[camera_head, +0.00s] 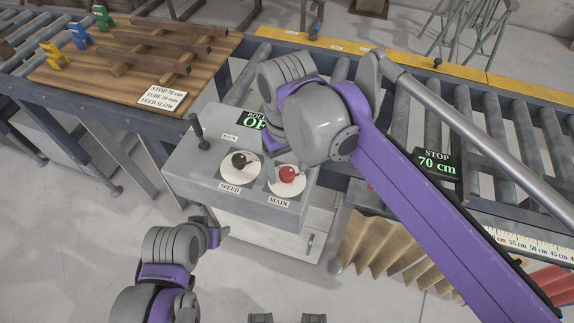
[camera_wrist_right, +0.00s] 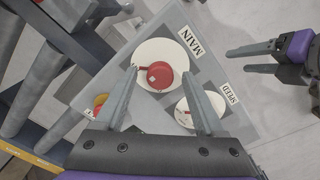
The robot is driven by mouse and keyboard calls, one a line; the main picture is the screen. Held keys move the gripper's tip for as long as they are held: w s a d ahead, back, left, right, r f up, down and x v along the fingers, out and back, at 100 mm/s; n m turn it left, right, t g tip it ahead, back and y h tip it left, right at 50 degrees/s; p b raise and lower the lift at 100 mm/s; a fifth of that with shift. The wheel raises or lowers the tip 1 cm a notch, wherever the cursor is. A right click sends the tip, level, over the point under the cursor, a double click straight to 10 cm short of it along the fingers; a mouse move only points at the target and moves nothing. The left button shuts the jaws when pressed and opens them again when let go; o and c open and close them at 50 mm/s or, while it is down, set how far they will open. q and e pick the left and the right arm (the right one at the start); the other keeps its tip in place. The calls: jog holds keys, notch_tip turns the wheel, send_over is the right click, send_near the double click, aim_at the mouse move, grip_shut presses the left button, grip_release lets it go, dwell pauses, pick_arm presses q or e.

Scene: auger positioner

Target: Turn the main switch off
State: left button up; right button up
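The main switch (camera_head: 288,174) is a red knob on a white round dial labelled MAIN, on top of a grey control box (camera_head: 205,180). In the right wrist view, the red knob (camera_wrist_right: 160,75) lies between the fingertips of my right gripper (camera_wrist_right: 160,78), which is open. I cannot tell whether the fingers reach down beside the knob or stop above it. In the head view my right wrist hides most of that gripper. My left gripper (camera_wrist_right: 231,60) is empty and its fingers are apart, beside the box near the SPEED side.
A black SPEED knob (camera_head: 239,160) sits left of the main switch. A small lever (camera_head: 199,131) stands at the box's left corner. A green-lettered display (camera_head: 252,119) is partly hidden by my right arm. A roller conveyor (camera_head: 402,112) runs behind; a wooden table (camera_head: 60,75) stands left.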

aim_at(287, 172)
jog(key=shift+r, duration=0.15)
notch_tip(287, 172, up, 11)
jog(key=shift+f+p, duration=0.2)
jog(key=shift+p, duration=0.2)
dwell(0.5)
